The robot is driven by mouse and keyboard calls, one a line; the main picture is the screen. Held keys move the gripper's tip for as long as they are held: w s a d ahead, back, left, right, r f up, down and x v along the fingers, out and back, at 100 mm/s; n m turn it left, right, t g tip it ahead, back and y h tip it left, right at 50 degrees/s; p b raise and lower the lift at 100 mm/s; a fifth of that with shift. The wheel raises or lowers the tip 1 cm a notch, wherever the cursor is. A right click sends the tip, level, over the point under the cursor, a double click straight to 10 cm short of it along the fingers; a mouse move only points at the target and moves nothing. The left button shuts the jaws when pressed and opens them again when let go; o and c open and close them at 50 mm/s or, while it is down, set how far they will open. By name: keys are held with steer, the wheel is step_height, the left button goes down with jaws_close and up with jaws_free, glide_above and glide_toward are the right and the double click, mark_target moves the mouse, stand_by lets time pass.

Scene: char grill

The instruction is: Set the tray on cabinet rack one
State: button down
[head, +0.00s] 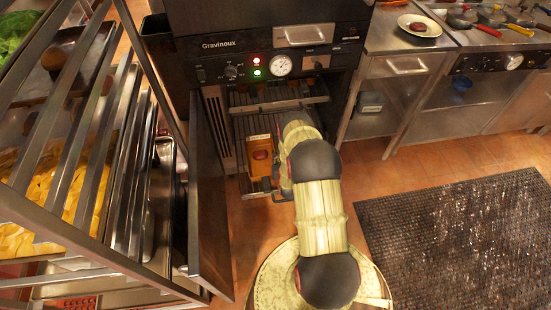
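The cabinet (212,70), marked Gravinoux, stands open in the head view. Its door (208,200) is swung out to the left. Inside, a barred metal rack (270,96) shows near the top of the opening. My arm reaches up to the front of the opening and covers its right part. My gripper is mostly hidden behind my arm links, low in front of the opening; its fingertips cannot be made out. I cannot tell whether it holds anything. No tray can be clearly picked out at the cabinet or at my arm.
An orange-brown box-like item (261,155) shows in the opening, left of my arm. A metal shelf frame (105,165) with food pans stands close on the left. A steel counter (400,35) with a plate (419,26) is at right. A dark floor mat (460,240) lies at lower right.

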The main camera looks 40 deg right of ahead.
steer(key=shift+w+r, duration=0.1)
steer(key=shift+r, duration=0.1)
steer(key=shift+f, duration=0.2)
steer(key=c, duration=2.1)
jaws_free()
steer(key=shift+o, duration=0.3)
